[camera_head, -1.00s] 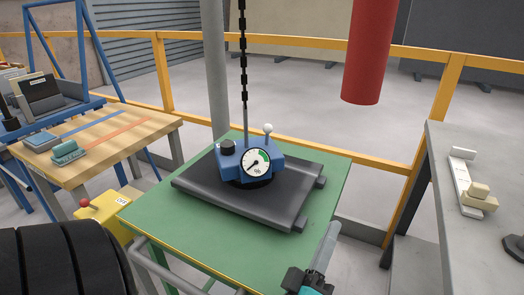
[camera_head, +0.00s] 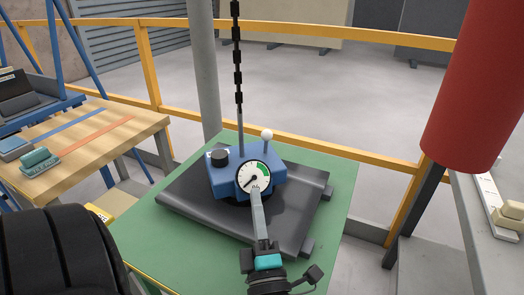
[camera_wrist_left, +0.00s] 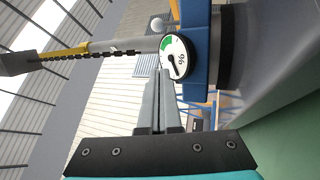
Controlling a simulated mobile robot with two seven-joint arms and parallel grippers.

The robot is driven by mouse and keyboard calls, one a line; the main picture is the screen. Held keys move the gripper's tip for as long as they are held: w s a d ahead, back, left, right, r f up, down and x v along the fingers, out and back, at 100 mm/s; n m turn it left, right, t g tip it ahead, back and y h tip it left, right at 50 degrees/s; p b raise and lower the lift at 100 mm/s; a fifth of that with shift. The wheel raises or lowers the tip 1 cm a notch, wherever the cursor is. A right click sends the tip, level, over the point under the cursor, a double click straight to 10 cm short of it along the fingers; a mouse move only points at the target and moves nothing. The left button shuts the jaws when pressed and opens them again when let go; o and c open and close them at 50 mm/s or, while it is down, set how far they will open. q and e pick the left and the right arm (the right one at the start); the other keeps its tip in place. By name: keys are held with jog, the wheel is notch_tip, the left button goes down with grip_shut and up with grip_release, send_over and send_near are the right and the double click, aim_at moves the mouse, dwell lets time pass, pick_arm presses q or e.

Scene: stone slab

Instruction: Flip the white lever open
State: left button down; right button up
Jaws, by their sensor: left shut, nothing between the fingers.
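The white lever shows as a white ball knob (camera_head: 267,134) on a short stem, standing upright at the back right of the blue vacuum lifter body (camera_head: 222,184). The knob also shows in the left wrist view (camera_wrist_left: 156,24), at the top, beyond the fingertips. A round gauge (camera_head: 253,175) with a green sector is on the lifter's front. My left gripper (camera_head: 256,192) is shut and empty, its fingers pointing at the lifter just below the gauge in the head view. It is in front of the lever and apart from it. My right gripper is not in view.
The lifter sits on a dark slab (camera_head: 190,200) on a green table (camera_head: 155,235), with a chain (camera_head: 237,60) rising from it. A black knob (camera_head: 219,157) is at its left. A red cylinder (camera_head: 475,90) hangs at the right. A wooden bench (camera_head: 100,140) stands at the left.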

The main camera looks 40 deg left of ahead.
aim_at(266, 141)
pick_arm(q)
jog(key=b+x, duration=0.1)
jog(key=x, duration=0.8)
jog(key=shift+w+a+r, duration=0.1)
jog(key=shift+w, duration=0.4)
jog(key=shift+w+a+r, duration=0.15)
jog(key=shift+w, duration=0.35)
jog(key=shift+w+r+b, duration=0.15)
jog(key=shift+w+b, duration=0.3)
jog(key=shift+w, duration=0.6)
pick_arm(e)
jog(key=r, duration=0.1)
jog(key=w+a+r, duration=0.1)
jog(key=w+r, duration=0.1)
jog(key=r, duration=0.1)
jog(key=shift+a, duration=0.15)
pick_arm(q)
jog(key=shift+r, duration=0.1)
